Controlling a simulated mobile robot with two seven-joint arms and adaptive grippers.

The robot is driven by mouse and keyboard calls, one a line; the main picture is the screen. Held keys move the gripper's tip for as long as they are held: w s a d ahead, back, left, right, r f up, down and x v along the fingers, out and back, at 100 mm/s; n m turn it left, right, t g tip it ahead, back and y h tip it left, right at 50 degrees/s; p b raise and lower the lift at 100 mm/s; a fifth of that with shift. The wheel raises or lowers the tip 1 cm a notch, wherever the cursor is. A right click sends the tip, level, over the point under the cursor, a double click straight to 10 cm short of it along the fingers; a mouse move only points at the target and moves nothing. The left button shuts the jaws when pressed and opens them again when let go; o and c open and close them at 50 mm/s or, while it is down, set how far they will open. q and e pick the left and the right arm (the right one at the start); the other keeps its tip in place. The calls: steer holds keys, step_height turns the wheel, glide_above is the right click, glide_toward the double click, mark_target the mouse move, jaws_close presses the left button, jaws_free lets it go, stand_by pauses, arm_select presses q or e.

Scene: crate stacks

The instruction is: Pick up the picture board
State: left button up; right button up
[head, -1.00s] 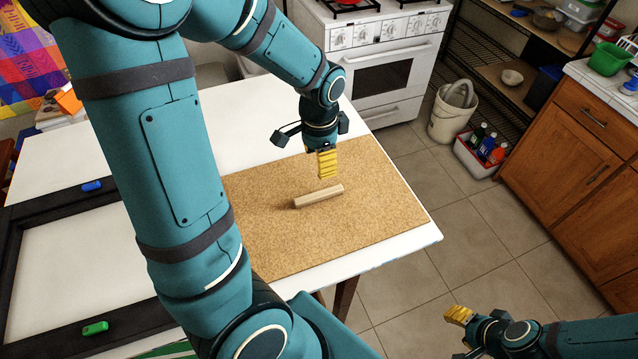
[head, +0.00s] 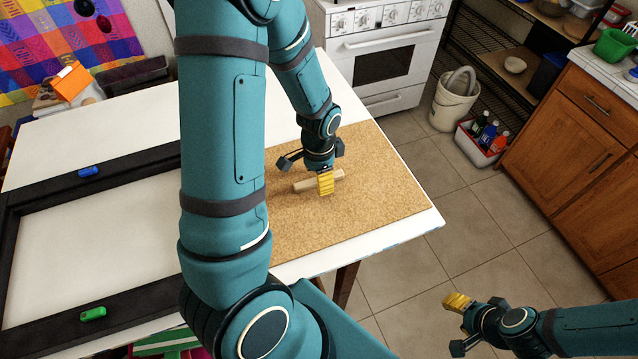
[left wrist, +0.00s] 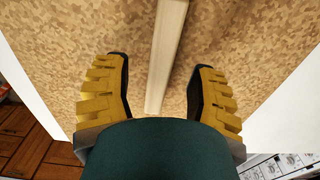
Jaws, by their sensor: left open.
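The picture board (head: 375,175) is a brown, cork-like sheet lying flat on the white table. A pale wooden bar (head: 302,186), like a handle, lies across its middle. My left gripper (head: 325,185) points down over the bar, and its yellow finger hides part of it. In the left wrist view my left gripper (left wrist: 160,66) is open, with one finger on each side of the bar (left wrist: 165,50) and a gap to both. The board (left wrist: 60,55) shows beneath. My right gripper (head: 457,302) is at the lower right over the floor, away from the table; its jaw opening is unclear.
A black frame (head: 45,325) with a blue clip (head: 88,171) and a green clip (head: 93,314) lies on the white table (head: 60,130), left of the board. A white stove (head: 385,65) stands behind the table. Tiled floor is open to the right.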

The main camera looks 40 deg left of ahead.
arm_select(q)
steer(key=shift+f, duration=0.8)
jaws_close()
